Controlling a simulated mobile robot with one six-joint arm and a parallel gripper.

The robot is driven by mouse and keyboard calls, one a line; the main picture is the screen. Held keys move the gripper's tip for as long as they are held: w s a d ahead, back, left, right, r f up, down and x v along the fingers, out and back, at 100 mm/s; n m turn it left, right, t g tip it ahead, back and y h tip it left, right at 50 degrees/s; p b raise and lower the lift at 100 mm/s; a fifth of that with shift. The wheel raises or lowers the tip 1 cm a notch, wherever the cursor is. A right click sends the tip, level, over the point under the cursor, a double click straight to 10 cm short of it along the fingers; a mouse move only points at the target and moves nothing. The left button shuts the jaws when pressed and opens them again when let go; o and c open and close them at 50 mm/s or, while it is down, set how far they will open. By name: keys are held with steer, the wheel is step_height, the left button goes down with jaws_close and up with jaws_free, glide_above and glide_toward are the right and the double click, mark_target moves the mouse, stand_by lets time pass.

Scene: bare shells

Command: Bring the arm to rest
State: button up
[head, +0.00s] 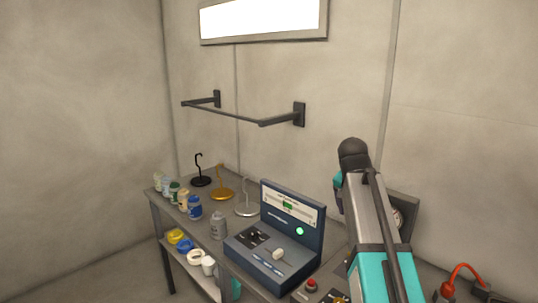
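My arm (377,225) rises from the lower right, with teal and grey links and a dark rounded joint at its top. It stands in front of the right part of the workbench and hides some of what is there. My gripper does not show in this view, so I cannot see whether it holds anything.
A grey bench (155,212) holds a control box (292,222) with a lit green lamp, several small jars (194,207), and black, gold and silver hook stands (222,190). Rolls and cups lie on its lower shelf. A dark rail (225,112) juts from the wall above.

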steer(key=shift+r+p, duration=1.35)
steer(key=shift+r, duration=0.45)
steer(key=shift+r, duration=0.1)
steer(key=shift+r+p, duration=0.2)
steer(key=shift+p, duration=0.15)
